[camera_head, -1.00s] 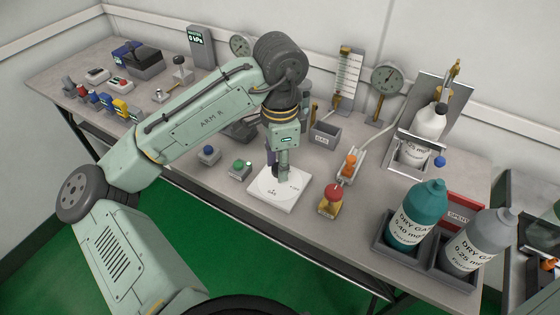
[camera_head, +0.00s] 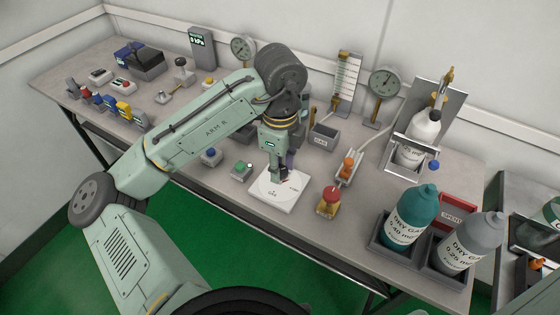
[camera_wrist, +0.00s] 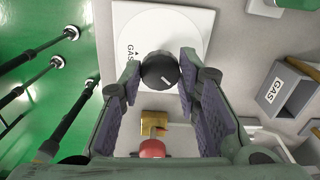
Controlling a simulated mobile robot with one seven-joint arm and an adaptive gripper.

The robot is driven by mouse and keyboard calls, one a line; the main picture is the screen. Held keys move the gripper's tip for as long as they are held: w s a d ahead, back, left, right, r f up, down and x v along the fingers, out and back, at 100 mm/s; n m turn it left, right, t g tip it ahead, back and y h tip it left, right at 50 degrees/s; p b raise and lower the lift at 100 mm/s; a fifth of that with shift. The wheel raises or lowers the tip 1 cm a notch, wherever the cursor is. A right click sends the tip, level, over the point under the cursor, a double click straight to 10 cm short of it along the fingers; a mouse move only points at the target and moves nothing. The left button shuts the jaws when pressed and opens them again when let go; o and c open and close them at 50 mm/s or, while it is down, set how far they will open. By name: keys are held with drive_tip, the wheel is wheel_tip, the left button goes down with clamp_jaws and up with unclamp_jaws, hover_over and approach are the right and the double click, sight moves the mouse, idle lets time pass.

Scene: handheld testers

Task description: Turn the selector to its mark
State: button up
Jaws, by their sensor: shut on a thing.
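The selector is a round black knob (camera_wrist: 160,70) with a short white line on its top, seen in the wrist view. It stands on a white square plate (camera_head: 277,203) with a large dial circle. The plate (camera_wrist: 205,22) shows the printed word GAS and a small black triangle in the wrist view. My gripper (camera_head: 282,178) points down over the plate in the head view. In the wrist view its purple-padded fingers (camera_wrist: 159,72) are shut on the knob from both sides. The gripper hides most of the knob in the head view. I cannot tell whether the white line meets the mark.
A green-button box (camera_head: 241,171) and a blue-button box (camera_head: 209,157) stand left. A grey GAS bin (camera_head: 323,137) stands behind. A teal bottle (camera_head: 410,215) and a grey bottle (camera_head: 468,243) stand right.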

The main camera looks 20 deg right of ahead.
drive_tip(key=m, duration=0.4)
drive_tip(key=shift+m, duration=2.9)
drive_tip(key=o, duration=1.2)
drive_tip(key=shift+r, duration=0.1)
wheel_tip(320, 180, up, 12)
drive_tip(key=shift+f, duration=0.1)
